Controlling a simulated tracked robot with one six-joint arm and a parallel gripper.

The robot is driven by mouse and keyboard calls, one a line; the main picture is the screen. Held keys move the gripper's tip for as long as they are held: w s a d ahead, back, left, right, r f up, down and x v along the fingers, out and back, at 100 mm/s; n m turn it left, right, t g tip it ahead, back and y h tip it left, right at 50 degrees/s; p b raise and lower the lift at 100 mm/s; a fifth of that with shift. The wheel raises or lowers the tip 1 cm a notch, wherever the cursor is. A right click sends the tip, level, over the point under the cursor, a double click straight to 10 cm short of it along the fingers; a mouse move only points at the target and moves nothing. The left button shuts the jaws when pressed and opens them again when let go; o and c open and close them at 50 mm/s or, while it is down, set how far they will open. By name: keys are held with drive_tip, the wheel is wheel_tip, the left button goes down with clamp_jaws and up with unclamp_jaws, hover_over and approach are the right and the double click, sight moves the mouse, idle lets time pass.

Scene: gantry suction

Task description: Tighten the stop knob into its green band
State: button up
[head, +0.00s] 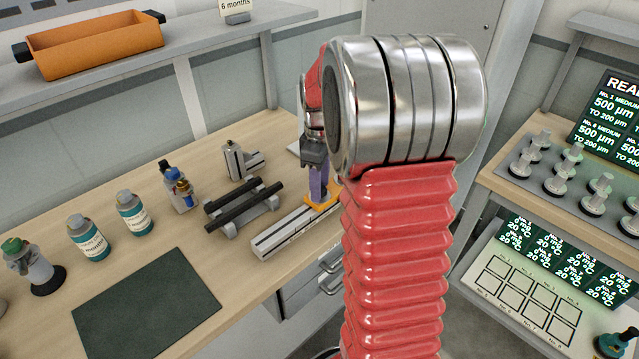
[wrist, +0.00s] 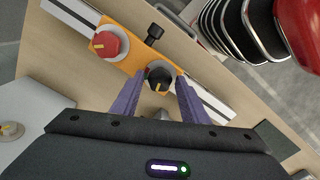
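An orange carriage (wrist: 120,58) sits across a pale slotted rail (wrist: 72,14). It carries a red knob (wrist: 107,44) with a yellow pointer and a black knob (wrist: 160,79) with a yellow pointer. A black clamp screw (wrist: 154,34) sticks out at its far side. In the head view my gripper (head: 319,190) points down at the orange carriage (head: 322,203) on the rail (head: 285,233); my arm hides part of this.
A shelf with an orange bin (head: 95,45) is above.

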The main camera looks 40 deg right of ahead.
drive_tip(key=c, duration=0.8)
drive_tip(key=shift+m, duration=3.1)
drive_tip(key=o, duration=1.1)
drive_tip(key=shift+c, duration=0.2)
